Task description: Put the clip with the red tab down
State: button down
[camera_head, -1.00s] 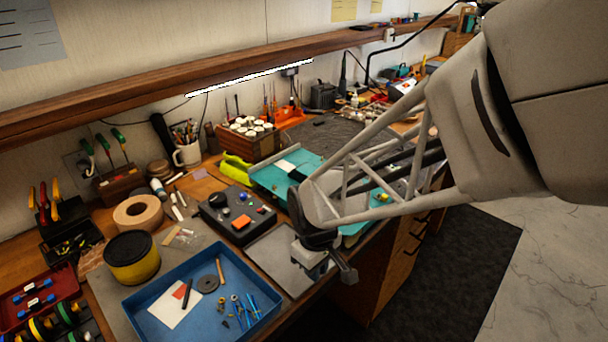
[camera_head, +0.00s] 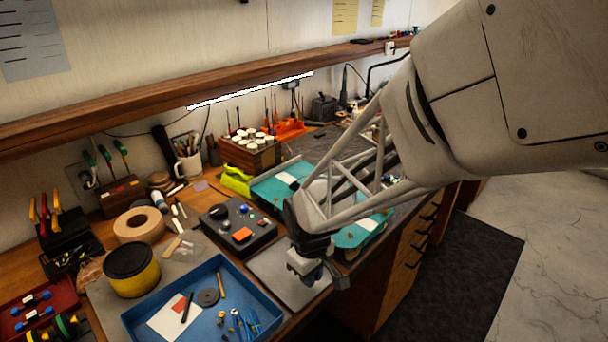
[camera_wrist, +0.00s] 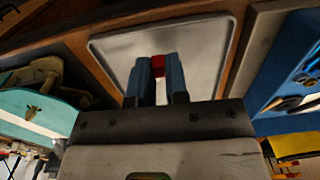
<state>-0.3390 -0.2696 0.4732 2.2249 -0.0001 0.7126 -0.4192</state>
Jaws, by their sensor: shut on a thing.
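My gripper (camera_head: 304,266) hangs over the grey metal tray (camera_head: 262,262) at the bench's front edge. In the wrist view my gripper (camera_wrist: 159,82) has its two fingers close together, with a red tab (camera_wrist: 158,63) showing between their tips. The rest of the clip is hidden by the fingers. The bare tray (camera_wrist: 115,47) lies behind the fingertips in that view. I cannot tell how high the clip is above it. In the head view the clip cannot be made out.
A blue tray (camera_head: 258,286) with small parts stands left of the metal tray. A black control box (camera_head: 216,222) with buttons is behind it. The metal tray's visible surface is clear.

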jog(key=shift+f, duration=0.85)
jog(key=shift+f, duration=0.1)
jog(key=c, duration=1.1)
grip_release()
notch_tip(320, 180, up, 12)
jog(key=shift+r, duration=0.1)
jog(key=s+d+r+m+t, duration=0.1)
jog(key=s+d+r+m, duration=0.1)
jog(key=s+d, duration=0.3)
jog(key=s+d+r+m, duration=0.3)
jog(key=s+d+m, duration=0.1)
jog(key=s+d, duration=0.1)
jog(key=s+d+r+m+t, duration=0.1)
jog(key=s+d+r+m, duration=0.1)
jog(key=s+d, duration=0.3)
jog(key=shift+d+r+m+t, duration=0.3)
jog(key=shift+d+r+m, duration=0.1)
jog(key=shift+d+r, duration=0.2)
